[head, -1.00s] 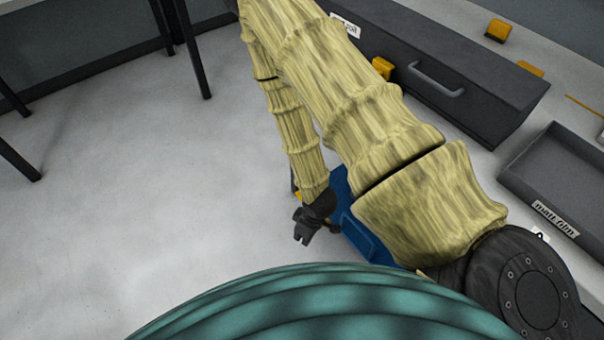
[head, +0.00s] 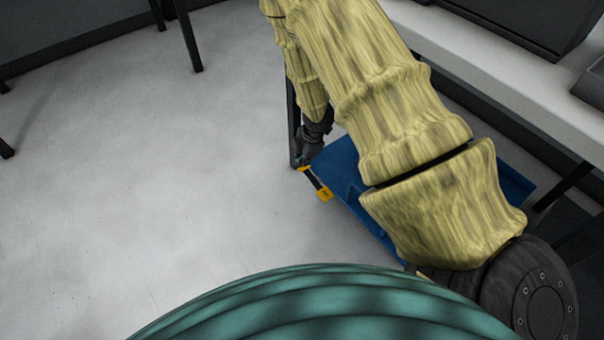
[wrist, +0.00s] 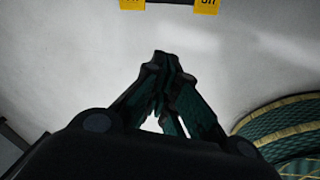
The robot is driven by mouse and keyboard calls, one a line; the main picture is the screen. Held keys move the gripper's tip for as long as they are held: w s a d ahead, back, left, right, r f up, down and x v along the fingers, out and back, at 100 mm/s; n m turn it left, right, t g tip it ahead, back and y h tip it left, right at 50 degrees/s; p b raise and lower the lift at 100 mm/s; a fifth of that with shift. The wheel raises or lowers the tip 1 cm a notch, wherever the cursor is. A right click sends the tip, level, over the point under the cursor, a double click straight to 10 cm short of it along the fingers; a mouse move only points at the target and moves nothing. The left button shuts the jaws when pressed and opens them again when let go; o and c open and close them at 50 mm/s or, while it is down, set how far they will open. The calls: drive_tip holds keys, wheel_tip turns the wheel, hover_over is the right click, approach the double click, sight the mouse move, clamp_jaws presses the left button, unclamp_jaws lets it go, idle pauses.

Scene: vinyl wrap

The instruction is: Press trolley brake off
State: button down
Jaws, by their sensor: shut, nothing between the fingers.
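The blue trolley (head: 345,165) stands low beside the bench, partly hidden behind my arm. A black brake bar (head: 313,180) with yellow ends sticks out at its left side. The near yellow end (head: 325,195) is clear of my gripper; the far yellow end (head: 304,168) is right by it. In the wrist view the left yellow pad (wrist: 132,4) and right yellow pad (wrist: 207,6) are cut by the top edge; their lettering is not fully readable. My gripper (wrist: 165,62) is shut and empty, its tips short of the bar in that picture. Contact with the far end cannot be told.
A light bench (head: 500,85) with dark boxes runs along the right. A dark post (head: 292,120) stands just behind my gripper. A table leg (head: 187,38) is at the upper left. The grey floor (head: 140,170) on the left is clear.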

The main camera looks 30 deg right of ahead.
sight(299, 169)
drive_tip(key=w+d+f+n+b, duration=0.1)
drive_tip(key=w+d+n+b, duration=0.1)
drive_tip(key=w+d+b, duration=0.2)
drive_tip(key=shift+w+d+f+n+h, duration=0.15)
drive_tip(key=shift+d+f+n+h, duration=0.1)
drive_tip(key=shift+n+h, duration=0.15)
drive_tip(key=shift+f, duration=0.1)
drive_tip(key=b+x, duration=0.8)
drive_tip(key=x, duration=0.6)
drive_tip(key=shift+w, duration=0.1)
drive_tip(key=shift+w, duration=0.1)
drive_tip(key=shift+w+a+f+p, duration=0.1)
drive_tip(key=shift+w+p, duration=0.2)
drive_tip(key=shift+p, duration=1.5)
drive_tip(key=shift+w+f+p, duration=0.15)
drive_tip(key=shift+f+p, duration=0.05)
drive_tip(key=shift+p, duration=0.7)
drive_tip(key=p+x, duration=0.2)
drive_tip(key=p, duration=0.1)
drive_tip(key=shift+w+p, duration=0.2)
drive_tip(key=shift+p, duration=0.15)
